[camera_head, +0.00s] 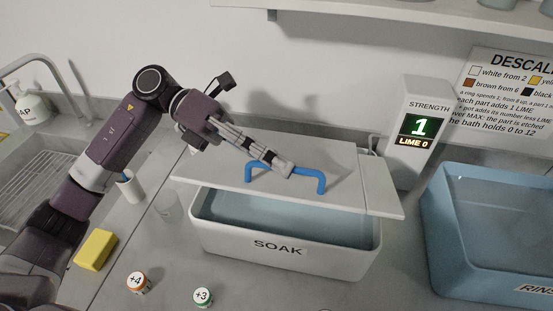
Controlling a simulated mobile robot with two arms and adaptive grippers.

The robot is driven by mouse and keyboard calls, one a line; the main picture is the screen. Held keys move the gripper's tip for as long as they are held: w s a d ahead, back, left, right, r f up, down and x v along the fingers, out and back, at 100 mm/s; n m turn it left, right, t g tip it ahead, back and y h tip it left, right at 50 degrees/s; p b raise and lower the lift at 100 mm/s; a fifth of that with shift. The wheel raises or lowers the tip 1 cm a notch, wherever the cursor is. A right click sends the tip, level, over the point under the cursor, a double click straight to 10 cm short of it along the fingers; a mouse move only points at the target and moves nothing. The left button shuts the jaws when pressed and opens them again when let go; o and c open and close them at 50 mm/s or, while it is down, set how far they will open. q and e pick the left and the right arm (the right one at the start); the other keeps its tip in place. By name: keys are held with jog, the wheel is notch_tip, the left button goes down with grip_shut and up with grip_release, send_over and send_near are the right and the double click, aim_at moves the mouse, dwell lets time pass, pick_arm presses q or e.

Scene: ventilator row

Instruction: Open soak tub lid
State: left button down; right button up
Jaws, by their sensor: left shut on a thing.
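The soak tub (290,257) is a white tub labelled SOAK, with liquid showing inside. Its light grey lid (220,167) is raised at the front, with an open gap between it and the tub's front rim. A blue handle (323,180) stands on the lid. My left gripper (285,169) is shut on the blue handle, its fingers over the handle's middle. My right gripper is not in view.
A blue rinse tub (440,217) stands at the right. A strength display (417,127) reading 1 and LIME 0 stands behind. A sink (40,165) lies far left.

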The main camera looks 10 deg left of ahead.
pick_arm(q)
jog(key=shift+r, duration=0.4)
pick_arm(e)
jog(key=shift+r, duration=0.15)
